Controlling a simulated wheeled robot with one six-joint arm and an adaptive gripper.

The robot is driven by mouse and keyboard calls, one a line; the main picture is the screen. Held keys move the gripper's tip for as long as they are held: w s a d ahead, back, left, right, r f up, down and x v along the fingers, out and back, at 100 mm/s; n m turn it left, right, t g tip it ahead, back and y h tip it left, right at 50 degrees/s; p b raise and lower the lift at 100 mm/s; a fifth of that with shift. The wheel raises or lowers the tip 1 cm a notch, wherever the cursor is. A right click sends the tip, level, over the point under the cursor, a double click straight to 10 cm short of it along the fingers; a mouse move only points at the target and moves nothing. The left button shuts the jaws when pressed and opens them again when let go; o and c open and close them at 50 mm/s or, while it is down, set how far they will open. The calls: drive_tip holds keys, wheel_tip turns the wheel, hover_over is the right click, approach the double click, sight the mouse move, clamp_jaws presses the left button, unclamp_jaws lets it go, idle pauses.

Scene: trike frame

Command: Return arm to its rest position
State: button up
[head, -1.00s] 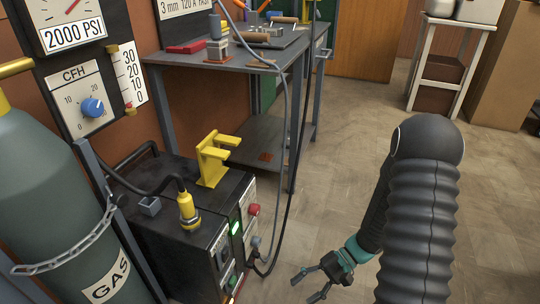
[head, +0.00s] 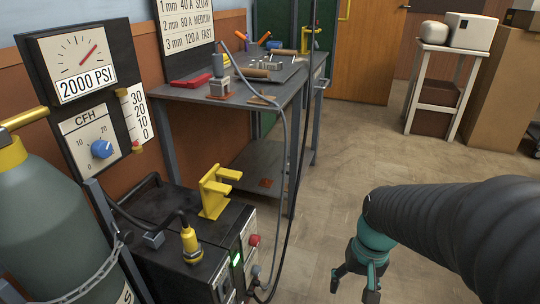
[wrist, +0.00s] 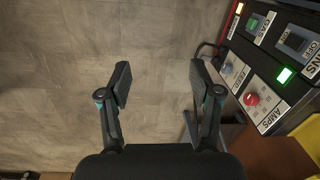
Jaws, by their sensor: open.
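My gripper (head: 355,284) hangs over the bare floor at the lower middle of the head view, to the right of the black welding machine (head: 165,262). My arm comes in from the right edge. In the wrist view my gripper (wrist: 160,82) is open, with both fingers spread apart and only floor between them. The machine's control panel (wrist: 280,70) shows at the right of the wrist view, apart from the fingers. The gripper holds nothing.
A grey workbench (head: 262,93) with tools stands behind the machine. A yellow bracket (head: 215,190) sits on the machine, and cables hang beside it. A green gas cylinder (head: 45,225) stands at left. A white side table (head: 436,85) stands at back right. The middle floor (head: 370,150) is clear.

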drive_tip(key=s+a+r+n+t+p, duration=0.1)
drive_tip(key=s+r+t+p, duration=0.1)
drive_tip(key=r, duration=0.6)
drive_tip(key=s+r+n+t+h+p, duration=0.1)
drive_tip(key=s+r+t, duration=0.1)
drive_tip(key=r, duration=0.6)
drive_tip(key=shift+s+a+r+t+p, duration=0.25)
drive_tip(key=shift+a+t+p, duration=0.15)
drive_tip(key=shift+t, duration=0.5)
